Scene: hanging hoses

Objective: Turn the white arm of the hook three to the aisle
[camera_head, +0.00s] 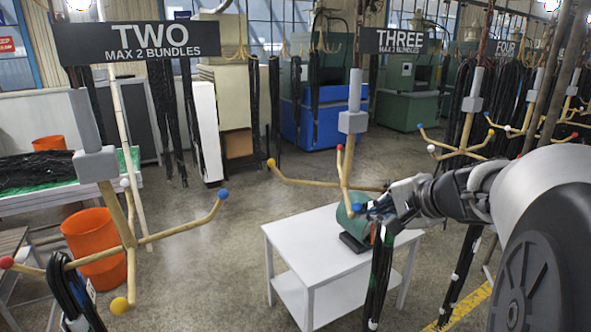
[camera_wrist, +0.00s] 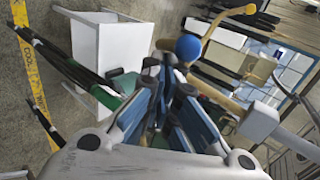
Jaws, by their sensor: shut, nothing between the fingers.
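Hook three's grey hub (camera_head: 352,121) hangs under the THREE sign, with wooden arms spreading below. A yellow-tipped arm (camera_head: 305,181) points left and a red tip (camera_head: 340,147) shows near the post. A blue tip (camera_head: 357,207) is beside my gripper (camera_head: 373,208); I cannot tell whether they touch. No white tip on this hook is visible; my gripper and wrist cover part of its right side. In the wrist view, my gripper (camera_wrist: 163,80) has its fingers together and empty, with the blue ball (camera_wrist: 188,47) close to the fingertips.
A white table (camera_head: 325,240) with a green drum stands below. Black hoses (camera_head: 378,275) hang just under my gripper. Hook two (camera_head: 95,165) is at left with hoses on it; more loaded hooks stand at right. Open floor lies between hooks two and three.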

